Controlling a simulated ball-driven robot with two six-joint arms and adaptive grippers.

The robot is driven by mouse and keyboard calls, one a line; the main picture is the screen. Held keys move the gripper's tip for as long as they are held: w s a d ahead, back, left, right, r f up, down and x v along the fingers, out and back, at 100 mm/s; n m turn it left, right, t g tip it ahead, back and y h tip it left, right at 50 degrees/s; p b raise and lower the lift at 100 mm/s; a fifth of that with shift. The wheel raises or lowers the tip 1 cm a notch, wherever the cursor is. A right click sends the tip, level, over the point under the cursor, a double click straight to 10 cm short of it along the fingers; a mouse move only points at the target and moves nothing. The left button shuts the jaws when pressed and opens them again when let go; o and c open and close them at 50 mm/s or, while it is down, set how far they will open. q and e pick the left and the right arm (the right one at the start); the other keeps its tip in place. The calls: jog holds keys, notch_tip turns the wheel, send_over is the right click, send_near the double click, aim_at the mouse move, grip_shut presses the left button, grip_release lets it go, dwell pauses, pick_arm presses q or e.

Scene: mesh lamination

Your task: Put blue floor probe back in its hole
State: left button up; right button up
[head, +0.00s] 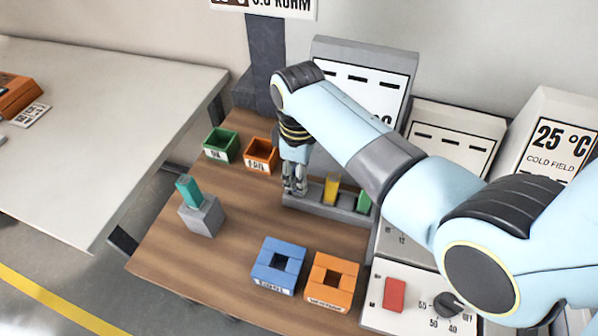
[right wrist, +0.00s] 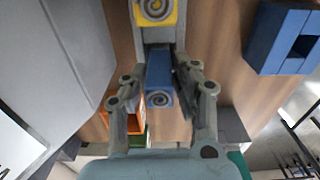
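The blue floor probe (right wrist: 158,75) is a slim blue block with a spiral on its top. In the right wrist view it stands between the fingers of my right gripper (right wrist: 158,92), at one end of a grey rack. My right gripper (head: 295,178) points down at the left end of the rack (head: 310,203) in the head view, and hides the probe there. Its fingers look open around the probe, with a gap on the left side. The probe's lower end and the hole under it are hidden. My left gripper is not in view.
A yellow probe (head: 331,188) and a green probe (head: 364,201) stand right of the gripper. A blue block with a square hole (head: 279,266) and an orange one (head: 332,282) are in front. A teal probe (head: 189,190) stands in a grey block at left.

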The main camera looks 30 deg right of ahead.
jog(key=o, duration=0.4)
notch_tip(320, 180, up, 12)
dwell(0.5)
